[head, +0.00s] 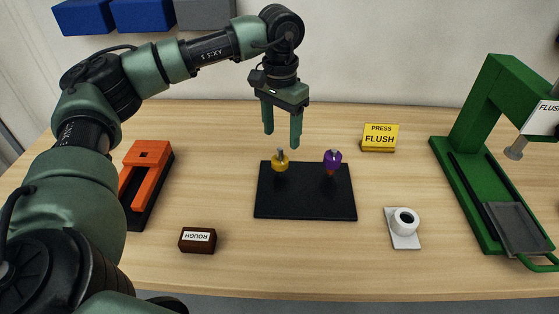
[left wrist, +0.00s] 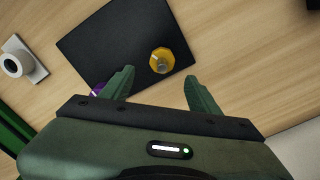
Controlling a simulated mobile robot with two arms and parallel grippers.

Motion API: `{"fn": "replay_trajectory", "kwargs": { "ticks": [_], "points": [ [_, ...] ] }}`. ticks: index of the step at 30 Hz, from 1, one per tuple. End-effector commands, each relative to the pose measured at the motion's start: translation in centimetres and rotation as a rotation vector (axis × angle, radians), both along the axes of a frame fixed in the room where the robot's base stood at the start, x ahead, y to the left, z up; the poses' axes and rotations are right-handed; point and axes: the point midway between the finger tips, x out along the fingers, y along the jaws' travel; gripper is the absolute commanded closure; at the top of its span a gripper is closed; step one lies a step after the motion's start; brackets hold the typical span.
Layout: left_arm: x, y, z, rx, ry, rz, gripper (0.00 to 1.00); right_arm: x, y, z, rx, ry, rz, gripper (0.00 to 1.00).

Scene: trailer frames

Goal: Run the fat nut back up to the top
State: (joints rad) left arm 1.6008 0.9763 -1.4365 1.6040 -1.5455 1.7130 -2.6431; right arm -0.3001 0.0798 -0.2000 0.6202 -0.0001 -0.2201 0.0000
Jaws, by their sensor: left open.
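A yellow nut (head: 280,165) sits low on a grey upright bolt at the back left of a black board (head: 305,205); the bolt's tip stands above it. A purple nut (head: 332,157) is at the board's back right, with a narrow orange part below it. I cannot tell for sure which nut is the fat one. My left gripper (head: 282,138) points down, open and empty, above the yellow nut and apart from it. In the left wrist view the yellow nut (left wrist: 162,60) shows just beyond the gap between the fingers; the purple nut (left wrist: 98,89) is partly hidden by a finger.
A yellow "PRESS FLUSH" sign (head: 379,137) stands behind right of the board. A white ring piece (head: 404,222) and green press (head: 470,185) are at right. An orange fork-shaped piece (head: 150,157) and brown "ROUGH" block (head: 197,240) are at left. Blue bins (head: 143,15) hang behind.

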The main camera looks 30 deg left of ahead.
Motion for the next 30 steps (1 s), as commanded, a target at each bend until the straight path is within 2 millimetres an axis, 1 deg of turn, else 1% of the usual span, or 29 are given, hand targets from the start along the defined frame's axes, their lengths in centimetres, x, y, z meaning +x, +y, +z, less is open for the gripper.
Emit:
{"fn": "replay_trajectory", "kwargs": {
  "ticks": [1, 5, 12, 15, 18, 21, 27, 28, 29, 30],
  "points": [
    [-0.3, 0.4, -0.3, 0.013, 0.01, -0.012, 0.39, 0.0, 0.0, 0.0, 0.0, 0.0, 0.0, 0.13],
    [-0.4, 0.5, -1.7, 0.017, 0.017, -0.018, 0.39, 0.0, 0.0, 0.4, 0.0, 0.0, 0.0, 0.13],
    [-0.4, 0.4, -5.5, 0.014, 0.016, -0.017, 0.39, 0.0, 0.0, 1.2, 0.0, 0.0, 0.0, 0.13],
    [-0.3, 0.4, -6.7, 0.014, 0.014, -0.017, 0.39, 0.0, 0.0, 1.4, 0.0, 0.0, 0.0, 0.13],
    [-0.3, 0.4, -7.5, 0.013, 0.013, -0.016, 0.39, 0.0, 0.0, 1.5, 0.0, 0.0, 0.0, 0.13],
    [-0.3, 0.4, -7.9, 0.012, 0.012, -0.016, 0.39, 0.0, 0.0, 1.5, 0.0, 0.0, 0.0, 0.13],
    [-0.3, 0.4, -7.9, 0.012, 0.011, -0.016, 0.39, 0.0, 0.0, 1.4, 0.0, 0.0, 0.0, 0.13],
    [-0.3, 0.4, -7.9, 0.012, 0.011, -0.016, 0.44, 0.0, 0.0, 1.4, 0.0, 0.0, 0.0, 0.13],
    [-0.3, 0.4, -7.9, 0.012, 0.011, -0.016, 0.53, 0.0, 0.0, 1.4, 0.0, 0.0, 0.0, 0.13],
    [-0.3, 0.4, -7.9, 0.012, 0.011, -0.016, 0.64, 0.0, 0.0, 1.4, 0.0, 0.0, 0.0, 0.13]
  ]
}}
